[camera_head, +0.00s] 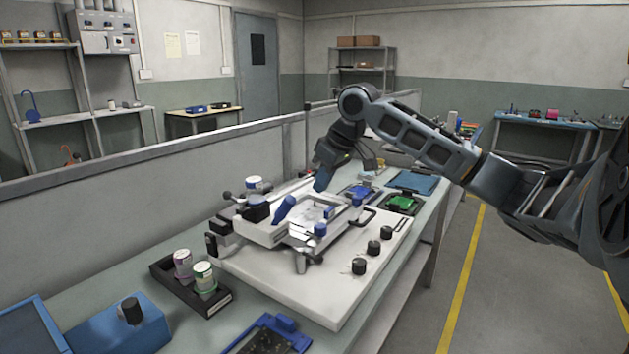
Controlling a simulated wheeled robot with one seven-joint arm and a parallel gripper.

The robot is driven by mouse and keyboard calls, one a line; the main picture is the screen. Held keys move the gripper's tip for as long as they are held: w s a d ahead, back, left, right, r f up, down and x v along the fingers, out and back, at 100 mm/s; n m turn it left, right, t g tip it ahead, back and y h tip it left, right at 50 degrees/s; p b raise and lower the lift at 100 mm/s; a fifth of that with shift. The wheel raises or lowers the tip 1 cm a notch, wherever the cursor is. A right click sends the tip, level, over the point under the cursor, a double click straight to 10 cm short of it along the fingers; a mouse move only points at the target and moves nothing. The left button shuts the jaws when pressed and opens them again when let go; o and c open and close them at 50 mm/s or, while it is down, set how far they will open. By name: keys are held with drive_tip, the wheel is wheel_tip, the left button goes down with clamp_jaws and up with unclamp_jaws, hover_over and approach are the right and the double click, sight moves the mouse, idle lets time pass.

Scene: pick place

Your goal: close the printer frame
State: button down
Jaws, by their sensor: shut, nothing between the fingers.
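The printer (262,284) is a white base plate on the bench with black knobs along its right side. Its white frame (268,234), with blue clamps and a black handle at the right, sits over the middle of the base. The frame looks low and near level, but I cannot tell whether it rests fully down. My gripper (321,183) is shut and empty, pointing down over the far side of the frame. I cannot tell whether its fingertips touch the frame. Part of the printer's far side is hidden behind my gripper.
A black tray (214,304) with two jars stands left of the printer. A blue box (118,329) and a blue board holder (268,338) are in front. Green boards (402,203) and a blue mat (413,182) lie behind. A low partition (120,225) runs along the bench's left side.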

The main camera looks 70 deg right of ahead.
drive_tip(key=s+f+t+b, duration=0.1)
drive_tip(key=f+b, duration=0.2)
drive_tip(key=b, duration=0.1)
drive_tip(key=s+f+t+h+b, duration=0.1)
drive_tip(key=f+t+b, duration=0.1)
drive_tip(key=f+b, duration=0.2)
drive_tip(key=s+a+f+t+b, duration=0.1)
drive_tip(key=s+f+t+b, duration=0.1)
drive_tip(key=f+b, duration=0.2)
